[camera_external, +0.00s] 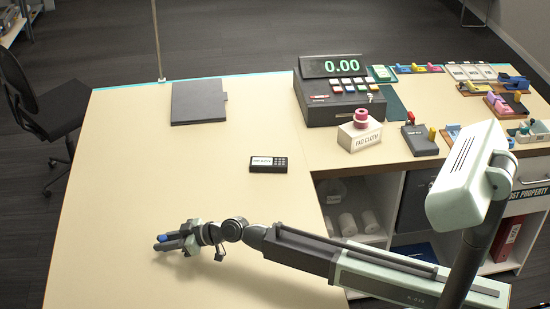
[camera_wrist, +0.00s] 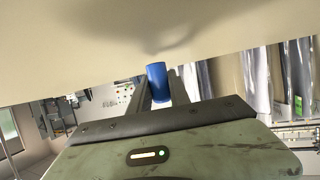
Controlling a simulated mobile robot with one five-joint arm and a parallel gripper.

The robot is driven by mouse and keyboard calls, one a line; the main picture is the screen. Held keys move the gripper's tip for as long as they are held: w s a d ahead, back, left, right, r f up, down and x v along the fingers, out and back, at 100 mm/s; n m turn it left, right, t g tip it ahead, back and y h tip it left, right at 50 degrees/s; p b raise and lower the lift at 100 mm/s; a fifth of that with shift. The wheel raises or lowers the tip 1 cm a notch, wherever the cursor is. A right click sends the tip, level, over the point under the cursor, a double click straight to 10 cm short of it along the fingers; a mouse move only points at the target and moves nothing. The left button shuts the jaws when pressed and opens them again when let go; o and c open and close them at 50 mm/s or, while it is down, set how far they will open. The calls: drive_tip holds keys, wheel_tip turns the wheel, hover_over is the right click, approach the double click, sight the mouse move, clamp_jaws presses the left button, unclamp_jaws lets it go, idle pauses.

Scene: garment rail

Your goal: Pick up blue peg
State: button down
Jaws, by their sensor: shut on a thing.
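The blue peg (camera_wrist: 157,81) is between the two fingers of my gripper (camera_wrist: 160,92) in the wrist view, with its end sticking out past the fingertips. In the external view my gripper (camera_external: 168,242) is low over the left front part of the counter, and a small blue bit of the peg (camera_external: 162,238) shows at its fingertips. The gripper is shut on the peg. The rest of the peg is hidden by the fingers. I cannot tell whether the peg touches the counter.
The counter (camera_external: 130,200) is clear around my gripper. A black calculator (camera_external: 268,164) lies to the right, farther back. A dark clipboard (camera_external: 199,101) lies at the back. A cash register (camera_external: 340,95), a pink-topped white block (camera_external: 359,132) and several small trays stand at the right.

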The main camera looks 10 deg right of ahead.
wheel_tip(320, 180, up, 2)
drive_tip(key=shift+r+p, duration=0.1)
drive_tip(key=shift+p, duration=0.45)
drive_tip(key=s+d, duration=0.2)
drive_tip(key=d, duration=0.2)
drive_tip(key=s+d, duration=0.3)
drive_tip(key=d, duration=0.2)
drive_tip(key=s+d+r+p, duration=0.1)
drive_tip(key=s+d, duration=0.2)
drive_tip(key=d, duration=0.1)
drive_tip(key=shift+s+d, duration=0.1)
drive_tip(key=shift+d, duration=0.3)
